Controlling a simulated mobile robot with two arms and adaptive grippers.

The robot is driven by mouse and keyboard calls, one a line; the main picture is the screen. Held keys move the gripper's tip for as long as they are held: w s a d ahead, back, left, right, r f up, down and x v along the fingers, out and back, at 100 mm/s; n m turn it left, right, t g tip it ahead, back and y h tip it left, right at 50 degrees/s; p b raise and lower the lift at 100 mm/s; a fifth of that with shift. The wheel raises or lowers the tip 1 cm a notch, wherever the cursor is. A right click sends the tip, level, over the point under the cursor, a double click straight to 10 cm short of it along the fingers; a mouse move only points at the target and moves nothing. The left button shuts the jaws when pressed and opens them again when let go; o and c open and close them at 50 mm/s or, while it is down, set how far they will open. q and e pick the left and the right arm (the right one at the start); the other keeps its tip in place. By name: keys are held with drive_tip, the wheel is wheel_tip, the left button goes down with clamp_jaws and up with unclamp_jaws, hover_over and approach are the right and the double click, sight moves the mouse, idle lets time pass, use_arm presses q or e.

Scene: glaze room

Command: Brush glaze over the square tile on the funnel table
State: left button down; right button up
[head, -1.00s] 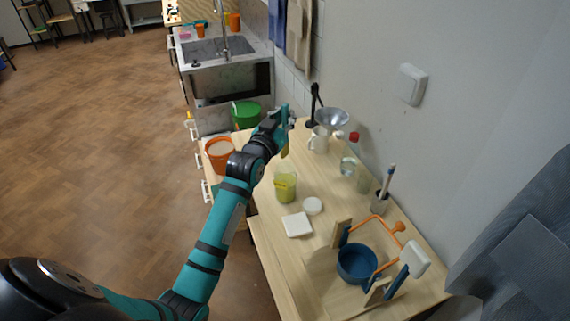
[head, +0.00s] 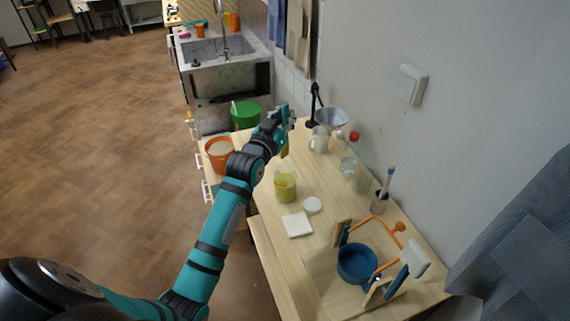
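A white square tile (head: 297,224) lies flat on the pale wooden table (head: 268,240). A clear jar of yellow-green glaze (head: 286,187) stands just behind it. My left gripper (head: 284,122) is above the table, behind the jar and well away from the tile. It appears shut on a brush (head: 284,149), whose yellowish-brown lower end hangs below the fingers, above and behind the jar. The fingers partly hide the brush's upper part. The funnel (head: 331,118) sits in a stand at the table's far end. My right gripper is not in view.
A small white round lid (head: 313,205) lies beside the tile. A mug (head: 320,140), a red-capped bottle (head: 349,158) and a cup with a brush (head: 380,201) line the wall side. A blue bowl (head: 357,263) with an orange-handled frame stands near. An orange bucket (head: 219,153) is left.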

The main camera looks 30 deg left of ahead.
sight(286, 104)
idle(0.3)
use_arm(q)
wheel_tip(286, 104, up, 4)
drive_tip(key=p, duration=0.4)
drive_tip(key=shift+r, duration=0.1)
drive_tip(key=shift+f, duration=0.2)
idle(0.4)
